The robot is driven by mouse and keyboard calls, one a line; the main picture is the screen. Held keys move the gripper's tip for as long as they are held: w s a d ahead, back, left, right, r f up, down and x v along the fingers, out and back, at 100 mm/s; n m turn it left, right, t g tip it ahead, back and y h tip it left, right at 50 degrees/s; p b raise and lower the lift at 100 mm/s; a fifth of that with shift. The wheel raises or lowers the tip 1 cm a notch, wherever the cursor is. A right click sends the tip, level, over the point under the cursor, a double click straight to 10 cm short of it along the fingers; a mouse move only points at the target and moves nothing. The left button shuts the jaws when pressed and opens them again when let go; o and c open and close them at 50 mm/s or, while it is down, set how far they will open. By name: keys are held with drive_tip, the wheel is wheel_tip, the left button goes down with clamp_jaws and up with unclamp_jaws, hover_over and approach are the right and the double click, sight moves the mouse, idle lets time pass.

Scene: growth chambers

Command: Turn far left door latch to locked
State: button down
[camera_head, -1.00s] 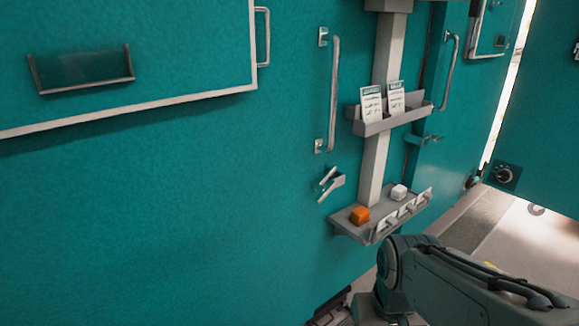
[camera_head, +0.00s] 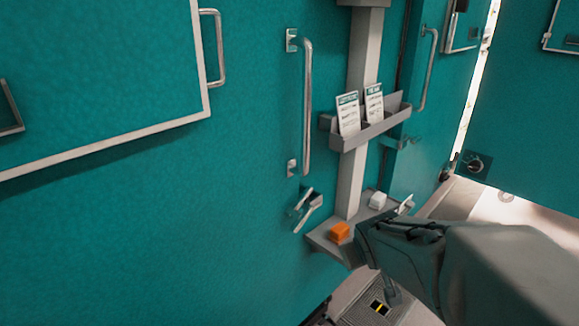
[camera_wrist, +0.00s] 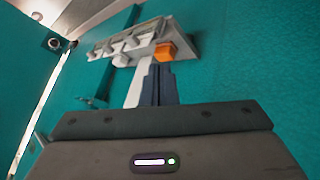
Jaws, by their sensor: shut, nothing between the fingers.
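The large teal door (camera_head: 150,220) on the left has a long vertical metal handle (camera_head: 307,105). Below the handle is its small silver door latch (camera_head: 308,207), with the lever slanted. The latch cannot be made out in the wrist view. My gripper (camera_wrist: 160,84) shows in the wrist view with its dark fingers together and empty. Beyond the fingertips is a grey shelf, in the upper part of that view. In the head view my arm reaches in from the lower right, its end beside the shelf and to the right of the latch.
The grey lower shelf (camera_head: 322,240) juts out right of the latch, carrying an orange block (camera_head: 340,232) and a white block (camera_head: 377,200). A card holder (camera_head: 370,131) sits above it on a grey post (camera_head: 351,185). Another teal door (camera_head: 520,140) stands at the right.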

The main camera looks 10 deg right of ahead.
sight(311, 188)
drive_tip(key=w+r+n+t+y+p, duration=0.3)
drive_tip(key=w+r+n+t, duration=0.2)
drive_tip(key=w+r, duration=0.2)
drive_tip(key=a+r+n+t+y+p, duration=0.1)
drive_tip(key=a+r+n+y+p, duration=0.1)
drive_tip(key=a+r+n+y, duration=0.4)
drive_tip(key=shift+m+y, duration=0.3)
drive_tip(key=shift+y, duration=0.4)
drive_tip(key=x, duration=0.3)
drive_tip(key=f+b+x, duration=0.1)
drive_tip(key=x, duration=0.2)
drive_tip(key=f+b+x, duration=0.1)
drive_tip(key=x, duration=0.2)
drive_tip(key=shift+d, duration=0.25)
drive_tip(key=shift+w+d+f+b, duration=0.2)
drive_tip(key=shift+w+f, duration=0.05)
drive_tip(key=shift+f, duration=0.3)
drive_tip(key=shift+w+d+f+b, duration=0.2)
drive_tip(key=shift+w+d+f, duration=0.05)
drive_tip(key=shift+f, duration=0.25)
drive_tip(key=shift+w+d+f, duration=0.25)
drive_tip(key=shift+d+f, duration=0.1)
drive_tip(key=shift+f, duration=0.3)
drive_tip(key=shift+d+r, duration=0.1)
drive_tip(key=shift+d, duration=0.1)
